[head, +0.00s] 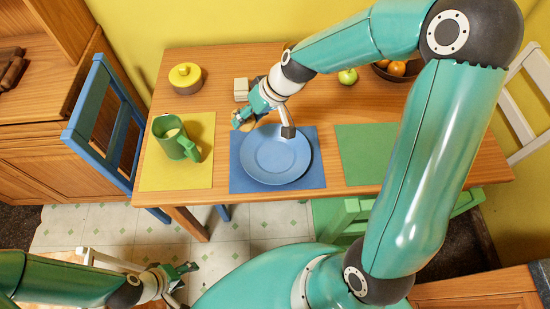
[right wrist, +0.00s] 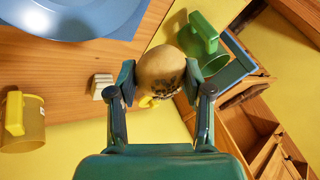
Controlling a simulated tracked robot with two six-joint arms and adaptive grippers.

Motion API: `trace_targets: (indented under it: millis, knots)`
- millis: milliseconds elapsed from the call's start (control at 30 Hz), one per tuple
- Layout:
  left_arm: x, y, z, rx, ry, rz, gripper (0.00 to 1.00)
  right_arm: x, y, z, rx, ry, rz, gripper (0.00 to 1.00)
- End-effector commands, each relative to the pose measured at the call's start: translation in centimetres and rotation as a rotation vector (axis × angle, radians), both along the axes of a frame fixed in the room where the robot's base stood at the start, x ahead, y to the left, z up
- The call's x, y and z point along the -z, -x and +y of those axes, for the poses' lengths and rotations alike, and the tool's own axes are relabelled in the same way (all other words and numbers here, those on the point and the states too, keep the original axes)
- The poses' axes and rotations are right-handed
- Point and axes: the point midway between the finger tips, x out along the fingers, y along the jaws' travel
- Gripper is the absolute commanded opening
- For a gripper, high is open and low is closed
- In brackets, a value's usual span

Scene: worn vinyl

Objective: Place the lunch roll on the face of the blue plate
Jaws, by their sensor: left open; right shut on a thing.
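The blue plate (head: 276,154) lies face up and empty on a blue mat (head: 313,184) at the middle of the table's near side. Part of the plate (right wrist: 75,20) shows at the top left of the right wrist view. My right gripper (head: 246,117) is just beyond the plate's far left edge, above the table. In the right wrist view it is shut on the lunch roll (right wrist: 158,68), a tan roll with dark specks, held between both fingers. In the head view the gripper mostly hides the roll. My left gripper (head: 182,277) is open and empty, low in front of the table.
A green mug (head: 172,143) stands on the yellow mat (head: 190,178) left of the plate. A small pale block stack (head: 241,89) and a yellow-lidded pot (head: 186,78) stand behind. The green mat (head: 365,155) is bare where visible. A green apple (head: 347,77) and fruit bowl stand at back right.

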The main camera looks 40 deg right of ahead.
Motion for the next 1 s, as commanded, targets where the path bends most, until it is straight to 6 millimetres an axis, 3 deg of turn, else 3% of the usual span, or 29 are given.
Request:
trace_targets:
  millis: [33,100,300,467,567,1000]
  knots:
    - [1.6,0.0,0.0,0.000,0.000,0.000,0.53,-0.7,0.6,-0.8,0.030,0.009,-0.009,0.00]
    - [2.5,0.0,0.0,0.000,0.000,0.000,0.53,-2.1,1.7,-1.9,0.078,0.022,-0.004,0.00]
    - [4.2,0.0,0.0,0.000,0.000,0.000,0.53,-4.8,4.5,-4.8,0.211,0.066,0.013,0.00]
    - [4.6,0.0,0.0,0.000,0.000,0.000,0.53,-4.5,5.4,-5.6,0.258,0.080,0.023,0.00]
    - [4.6,0.0,0.0,0.000,0.000,0.000,0.53,-2.8,5.6,-5.6,0.261,0.081,0.028,0.00]
    - [6.3,0.0,0.0,0.000,0.000,0.000,0.53,8.4,5.5,-5.6,0.260,0.078,0.027,0.00]
